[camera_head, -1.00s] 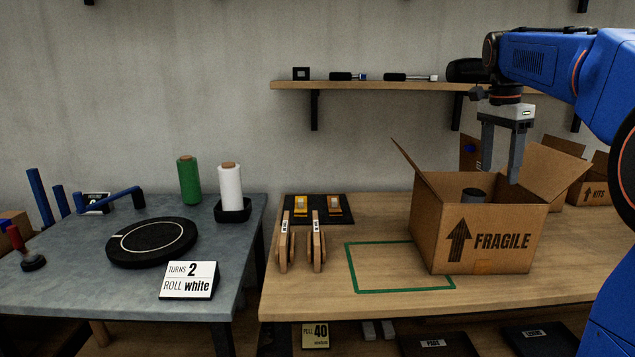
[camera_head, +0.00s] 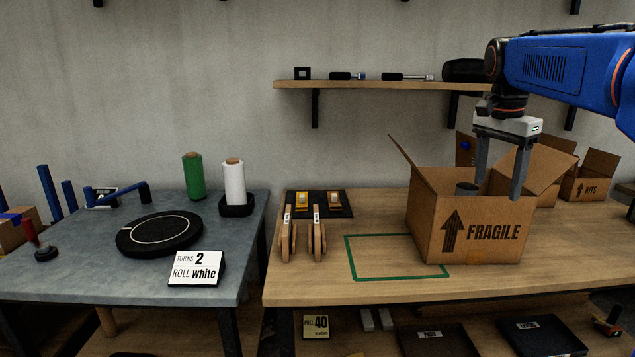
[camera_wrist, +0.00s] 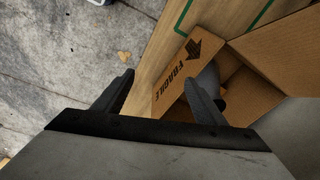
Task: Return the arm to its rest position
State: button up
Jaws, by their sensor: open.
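My gripper (camera_head: 502,172) is open, with its two fingers pointing down above the right part of the open FRAGILE box (camera_head: 474,238) on the wooden table. Its fingertips reach about the height of the box's rim in the head view; I cannot tell whether they touch it. A dark grey cylindrical thing (camera_head: 467,188) shows inside the box, apart from the fingers. In the wrist view, my gripper (camera_wrist: 165,90) is spread with nothing between its fingers, and the box (camera_wrist: 190,75) with its FRAGILE print lies beyond it.
The box's raised flaps (camera_head: 541,168) stand close to the fingers. A wall shelf (camera_head: 380,85) with tools is behind my arm. More boxes (camera_head: 590,176) stand at the back right. A green outline (camera_head: 395,276) marks bare table. A grey table (camera_head: 90,270) holds a turntable and rolls.

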jog(key=s+a+f+n+t, duration=0.1)
jog(key=s+a+f+n, duration=0.2)
jog(key=s+f, duration=0.5)
jog(key=s+a+f+n+t+y, duration=0.1)
jog(key=s+a+f+n, duration=0.3)
jog(key=s+f+n, duration=0.2)
jog(key=s+a+f+n+t, duration=0.1)
jog(key=s+a+f+n, duration=0.3)
jog(key=s+f, duration=0.6)
jog(key=s, duration=0.3)
jog(key=shift+f+n+t, duration=0.35)
jog(key=shift+n+t, duration=0.05)
